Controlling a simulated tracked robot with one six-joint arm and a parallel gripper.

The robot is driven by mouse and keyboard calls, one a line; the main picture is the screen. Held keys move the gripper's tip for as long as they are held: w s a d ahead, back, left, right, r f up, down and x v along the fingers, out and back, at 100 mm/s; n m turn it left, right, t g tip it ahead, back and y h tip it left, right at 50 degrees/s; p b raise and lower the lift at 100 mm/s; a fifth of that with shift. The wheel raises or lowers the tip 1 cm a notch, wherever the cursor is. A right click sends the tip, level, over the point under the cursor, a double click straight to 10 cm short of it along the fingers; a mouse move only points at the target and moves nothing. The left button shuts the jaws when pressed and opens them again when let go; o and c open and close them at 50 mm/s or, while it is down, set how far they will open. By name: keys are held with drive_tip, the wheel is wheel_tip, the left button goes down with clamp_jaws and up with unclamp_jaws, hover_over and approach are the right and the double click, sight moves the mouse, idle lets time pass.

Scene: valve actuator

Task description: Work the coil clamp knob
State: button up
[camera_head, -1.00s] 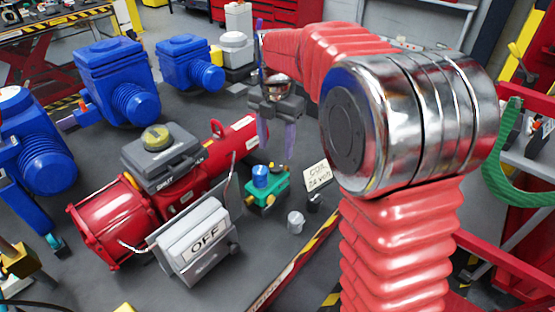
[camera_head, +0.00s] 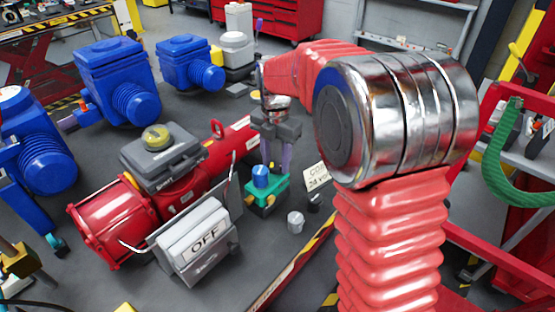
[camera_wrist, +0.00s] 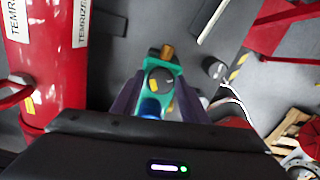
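A small green valve body (camera_head: 279,192) with brass fittings and a blue cylindrical cap (camera_head: 261,175) stands on the grey surface. In the wrist view the green body (camera_wrist: 177,70) carries a round black knob (camera_wrist: 160,80) with a pale mark, and a blue part (camera_wrist: 150,108) shows below it. I cannot tell for sure which part is the coil clamp knob. My gripper (camera_head: 276,155) points down just behind the blue cap. In the wrist view its purple fingers (camera_wrist: 158,103) are apart, one on each side of the valve, with no visible grip on it.
A red actuator (camera_head: 120,215) with a grey OFF box (camera_head: 200,240) stands close on the left. A silver cylinder (camera_head: 296,222) and a white coil label (camera_head: 316,177) are near on the right. Blue motors (camera_head: 115,80) stand behind left.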

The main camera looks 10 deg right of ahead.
drive_tip(key=c, duration=0.6)
drive_tip(key=shift+d, duration=0.2)
drive_tip(key=shift+c, duration=0.4)
drive_tip(key=shift+a, duration=0.15)
drive_tip(key=shift+m, duration=0.3)
drive_tip(key=m, duration=0.5)
drive_tip(key=shift+a, duration=0.1)
drive_tip(key=m, duration=0.7)
drive_tip(key=shift+r, duration=0.15)
drive_tip(key=shift+w, duration=0.1)
